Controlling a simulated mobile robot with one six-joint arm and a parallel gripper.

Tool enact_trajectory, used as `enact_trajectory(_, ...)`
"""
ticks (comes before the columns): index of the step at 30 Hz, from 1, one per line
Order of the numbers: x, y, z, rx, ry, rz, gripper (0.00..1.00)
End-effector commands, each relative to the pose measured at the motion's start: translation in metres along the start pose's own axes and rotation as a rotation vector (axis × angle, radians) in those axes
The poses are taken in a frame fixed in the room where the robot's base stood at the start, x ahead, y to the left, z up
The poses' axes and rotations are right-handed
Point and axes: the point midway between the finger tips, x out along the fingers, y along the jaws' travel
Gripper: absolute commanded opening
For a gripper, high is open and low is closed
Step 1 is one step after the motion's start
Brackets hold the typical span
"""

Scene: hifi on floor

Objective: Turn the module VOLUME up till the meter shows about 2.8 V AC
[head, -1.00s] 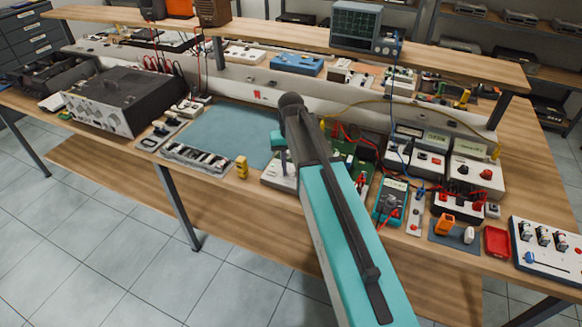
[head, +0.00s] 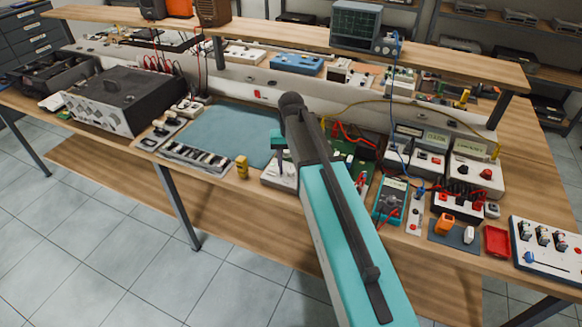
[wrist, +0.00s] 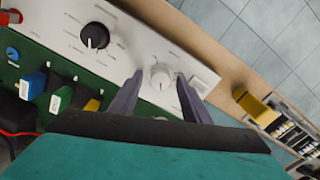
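The module's white panel (wrist: 125,55) fills the upper middle of the wrist view. It carries a pale knob (wrist: 161,75) and a larger black knob (wrist: 95,37) to the left; their labels are too small to read. My gripper (wrist: 160,76) is open, its two dark fingers on either side of the pale knob with a small gap to each. Whether the fingertips reach down to the knob's depth I cannot tell. In the head view the module (head: 283,173) is partly hidden by my arm. The teal meter (head: 390,200) lies right of my arm; its reading is not legible.
A yellow block (wrist: 256,106) stands to the right. Red leads (head: 360,183) and instrument boxes (head: 430,160) crowd the bench right of my arm; a blue mat (head: 232,130) is clear.

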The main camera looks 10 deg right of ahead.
Motion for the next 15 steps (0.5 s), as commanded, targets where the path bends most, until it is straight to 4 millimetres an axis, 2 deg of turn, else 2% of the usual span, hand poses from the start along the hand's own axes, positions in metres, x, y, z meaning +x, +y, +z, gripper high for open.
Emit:
enact_trajectory(8,-0.002,0.000,0.000,-0.001,-0.001,0.000,0.43)
enact_trajectory(15,-0.017,0.000,0.000,0.000,-0.001,0.000,0.43)
